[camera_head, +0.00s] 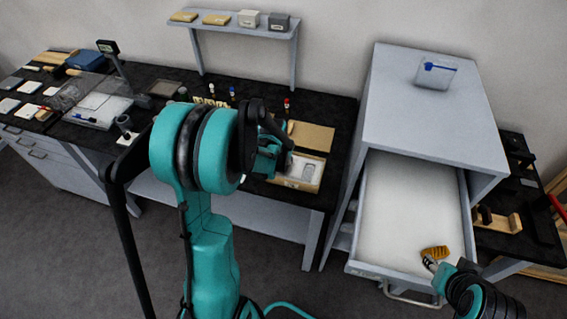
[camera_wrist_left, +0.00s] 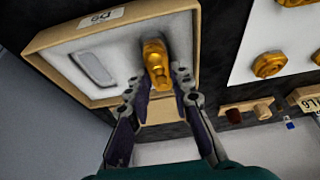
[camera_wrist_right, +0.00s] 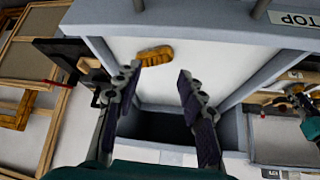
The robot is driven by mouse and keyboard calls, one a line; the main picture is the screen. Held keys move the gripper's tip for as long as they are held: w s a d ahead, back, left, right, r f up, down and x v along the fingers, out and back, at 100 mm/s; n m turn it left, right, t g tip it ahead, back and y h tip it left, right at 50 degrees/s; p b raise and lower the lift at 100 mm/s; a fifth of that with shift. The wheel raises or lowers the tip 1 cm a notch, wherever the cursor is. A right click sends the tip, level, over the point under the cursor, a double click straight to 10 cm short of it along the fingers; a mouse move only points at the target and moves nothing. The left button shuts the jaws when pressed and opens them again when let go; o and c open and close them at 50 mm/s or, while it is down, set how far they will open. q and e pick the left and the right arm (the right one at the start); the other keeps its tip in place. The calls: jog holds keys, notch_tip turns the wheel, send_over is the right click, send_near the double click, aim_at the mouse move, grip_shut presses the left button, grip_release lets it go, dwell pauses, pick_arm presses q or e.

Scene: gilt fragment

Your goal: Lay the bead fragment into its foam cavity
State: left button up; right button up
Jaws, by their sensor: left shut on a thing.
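The bead fragment (camera_wrist_left: 156,62), a gold knobbly piece, is between the fingertips of my left gripper (camera_wrist_left: 157,84), which is shut on it. It is over the white foam inside a cardboard box (camera_wrist_left: 60,44); I cannot tell whether it touches the foam. A grey elongated foam cavity (camera_wrist_left: 93,68) shows to its left. In the head view my left gripper (camera_head: 283,163) is at the box (camera_head: 318,184), and my own arm partly hides it. My right gripper (camera_wrist_right: 158,74) is open over the pulled-out drawer. A ribbed gold piece (camera_wrist_right: 155,55) lies close to its left fingertip.
The open drawer (camera_head: 405,205) juts from the grey cabinet (camera_head: 430,100). A white board with gold pieces (camera_wrist_left: 270,40) lies right of the box. A brown cardboard lid (camera_head: 311,136) lies behind the box. Small bottles (camera_head: 286,104) stand at the back of the dark bench.

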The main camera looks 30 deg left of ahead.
pick_arm(q)
jog(key=shift+f, duration=0.55)
pick_arm(e)
jog(key=shift+f, duration=0.2)
pick_arm(q)
jog(key=shift+f+b, duration=0.4)
jog(key=shift+b, duration=0.1)
pick_arm(e)
jog(key=shift+f, duration=0.45)
pick_arm(q)
jog(key=o, duration=0.8)
jog(key=shift+s+d+r, duration=0.1)
pick_arm(e)
jog(key=shift+s+r, duration=0.1)
pick_arm(q)
jog(key=shift+o, duration=0.3)
